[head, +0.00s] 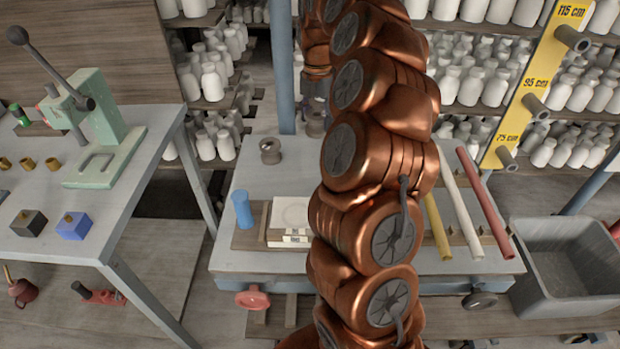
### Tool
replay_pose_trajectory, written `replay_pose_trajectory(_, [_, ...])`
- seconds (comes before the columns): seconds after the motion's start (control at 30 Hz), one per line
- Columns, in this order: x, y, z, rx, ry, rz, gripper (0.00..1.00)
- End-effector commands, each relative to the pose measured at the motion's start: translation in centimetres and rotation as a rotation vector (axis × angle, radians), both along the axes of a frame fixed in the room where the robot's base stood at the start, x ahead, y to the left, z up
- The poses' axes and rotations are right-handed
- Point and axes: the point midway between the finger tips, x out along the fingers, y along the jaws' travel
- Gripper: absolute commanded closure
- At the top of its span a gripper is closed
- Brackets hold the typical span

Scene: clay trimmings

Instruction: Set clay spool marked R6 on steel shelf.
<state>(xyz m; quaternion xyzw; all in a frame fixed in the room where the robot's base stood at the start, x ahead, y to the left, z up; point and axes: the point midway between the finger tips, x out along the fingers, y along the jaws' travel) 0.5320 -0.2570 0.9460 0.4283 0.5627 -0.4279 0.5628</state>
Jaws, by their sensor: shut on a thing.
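My gripper (315,88) shows small at the far side of the table, left of my copper arm, pointing down and partly hidden by it. It is shut on a grey-brown clay spool (314,123), held upright beside the blue post. A similar grey spool (270,151) stands on the grey table to the left. No R6 mark is legible on either spool. Racks with shelves (480,106) full of white bottles stand behind; I cannot tell which shelf is the steel one.
A blue cup-like cylinder (243,209) and a white block (290,214) sit on the table (232,258). Yellow, white and red rods (484,202) lie at right. A yellow height board (528,85) has pegs. A grey bin (565,265) and a press (105,140) flank the table.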

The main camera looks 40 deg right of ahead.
Motion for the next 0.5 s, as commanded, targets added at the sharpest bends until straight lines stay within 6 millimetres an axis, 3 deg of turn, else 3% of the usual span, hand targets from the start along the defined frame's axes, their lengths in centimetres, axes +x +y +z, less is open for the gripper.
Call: replay_pose_trajectory(0.5, [-0.1, 0.0, -6.0, 0.001, 0.002, 0.0, 0.91])
